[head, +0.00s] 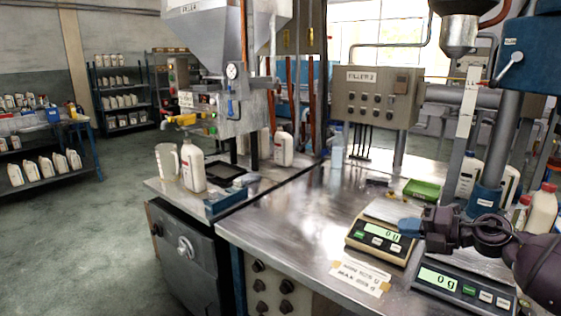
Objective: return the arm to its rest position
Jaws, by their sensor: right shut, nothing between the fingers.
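My right arm comes in from the right edge in the head view. Its gripper (408,227) is shut and empty, with blue fingertips pointing left. It appears in front of the beige scale (382,240) and the dark scale (466,290), above the steel bench; the exact height is hard to tell. Both scale displays read 0 g. The arm hides part of the dark scale and the bench behind it. My left gripper is not in view.
The steel bench (290,215) is largely clear in its middle. A green tray (422,190) lies behind the beige scale. A blue column (488,195) and bottles, one red-capped (541,212), stand close to my right arm. A white jug (192,166) stands by the filler at left.

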